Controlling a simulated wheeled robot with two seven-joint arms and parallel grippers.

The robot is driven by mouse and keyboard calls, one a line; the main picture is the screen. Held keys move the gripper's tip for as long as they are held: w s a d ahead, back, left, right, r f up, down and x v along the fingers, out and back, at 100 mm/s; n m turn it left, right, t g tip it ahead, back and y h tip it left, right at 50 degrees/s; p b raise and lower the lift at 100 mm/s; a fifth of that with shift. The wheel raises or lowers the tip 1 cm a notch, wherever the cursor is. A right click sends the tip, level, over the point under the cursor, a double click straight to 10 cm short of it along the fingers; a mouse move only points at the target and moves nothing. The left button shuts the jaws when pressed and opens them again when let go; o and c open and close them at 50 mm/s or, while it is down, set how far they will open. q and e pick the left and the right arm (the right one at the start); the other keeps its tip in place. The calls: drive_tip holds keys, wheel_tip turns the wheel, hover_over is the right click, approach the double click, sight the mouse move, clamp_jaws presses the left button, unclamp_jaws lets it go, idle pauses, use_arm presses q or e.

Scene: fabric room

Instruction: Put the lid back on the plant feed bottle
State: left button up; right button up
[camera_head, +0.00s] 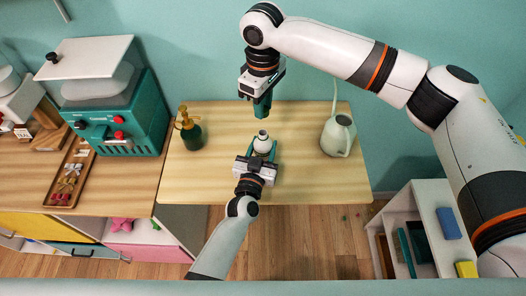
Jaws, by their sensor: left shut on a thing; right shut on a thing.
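The plant feed bottle (263,146), pale with a narrow neck on top, stands upright on the wooden table near its middle. My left gripper (260,160) comes in from the front and is shut on the bottle's body, hiding its lower part. My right gripper (262,112) points down with teal fingers, behind and above the bottle, apart from it. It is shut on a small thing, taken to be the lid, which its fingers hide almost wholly.
A dark green spray bottle with a brass top (190,130) stands left on the table (310,180). A teal machine (125,115) and a tray (70,175) are on the left counter. Table between these is clear.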

approach(263, 149)
drive_tip(key=shift+w+f, duration=0.2)
drive_tip(key=shift+w, duration=0.9)
drive_tip(key=shift+f, duration=0.1)
drive_tip(key=shift+f, duration=0.8)
drive_tip(key=shift+f, duration=0.6)
